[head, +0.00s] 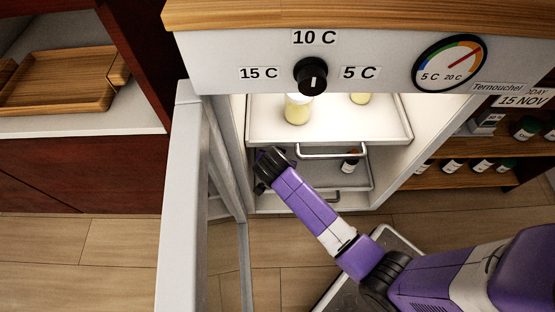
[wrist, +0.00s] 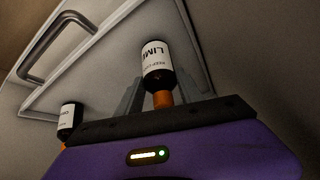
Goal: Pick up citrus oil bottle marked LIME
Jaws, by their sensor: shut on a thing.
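The LIME bottle (wrist: 156,62) is dark with a white label and an orange cap. In the wrist view it stands between the two grey fingers of my gripper (wrist: 160,90), which is shut on it near the cap. In the head view my purple arm reaches into the open cooled cabinet, and my gripper (head: 262,180) is at the left side of the lower tray. The held bottle cannot be made out there.
A second dark bottle (wrist: 69,117) stands to the left in the wrist view. The upper tray (head: 390,132) holds yellow bottles (head: 298,110) above the lower tray (head: 362,182). The open cabinet door (head: 184,200) is on the left. Shelves with several bottles are at right.

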